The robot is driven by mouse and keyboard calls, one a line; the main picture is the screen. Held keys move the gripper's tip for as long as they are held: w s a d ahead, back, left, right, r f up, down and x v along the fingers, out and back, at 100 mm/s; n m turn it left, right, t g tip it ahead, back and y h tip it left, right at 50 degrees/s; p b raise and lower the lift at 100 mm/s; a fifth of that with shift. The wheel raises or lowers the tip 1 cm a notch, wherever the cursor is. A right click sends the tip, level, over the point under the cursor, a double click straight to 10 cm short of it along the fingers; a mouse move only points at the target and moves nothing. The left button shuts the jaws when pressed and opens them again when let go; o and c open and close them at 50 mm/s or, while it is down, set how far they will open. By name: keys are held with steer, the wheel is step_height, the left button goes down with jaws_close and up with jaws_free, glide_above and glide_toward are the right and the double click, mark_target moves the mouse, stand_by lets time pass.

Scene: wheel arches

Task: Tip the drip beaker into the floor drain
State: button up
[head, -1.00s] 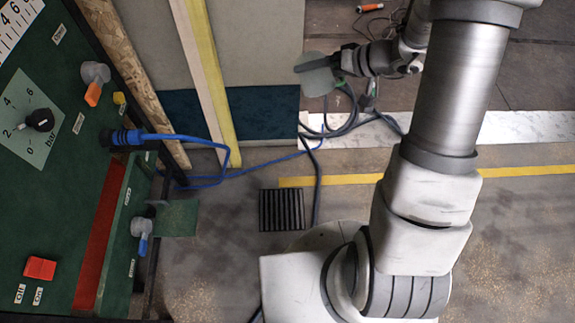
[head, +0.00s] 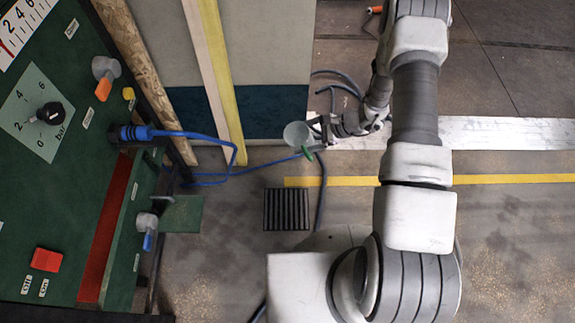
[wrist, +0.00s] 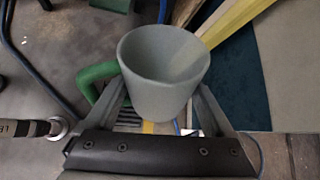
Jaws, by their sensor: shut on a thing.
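The drip beaker is a grey-green cup with a green handle; it shows in the head view (head: 296,134) and in the wrist view (wrist: 165,75). My gripper (head: 312,132) is shut on it, with one finger on each side of the cup in the wrist view (wrist: 160,108). The beaker is held in the air with its mouth upward, roughly upright. Its bottom inside is hidden. The floor drain (head: 287,209) is a black slotted square grate on the floor, below the beaker in the head picture. In the wrist view the beaker and gripper hide most of it.
A green panel (head: 60,190) with knobs and a gauge stands at the left. A blue hose (head: 190,135) runs from it across the floor. A dark hose (head: 321,190) passes just right of the drain. Planks (head: 212,80) lean at the back. Floor around the drain is mostly clear.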

mark_target(304, 125)
steer(key=s+a+f+m+t+y, duration=0.2)
steer(key=f+m, duration=0.4)
steer(key=f, duration=0.3)
steer(key=s+a+t, duration=0.1)
steer(key=s+a, duration=0.1)
steer(key=shift+a+f, duration=0.15)
steer(key=shift+a, duration=0.2)
steer(key=shift+s, duration=0.1)
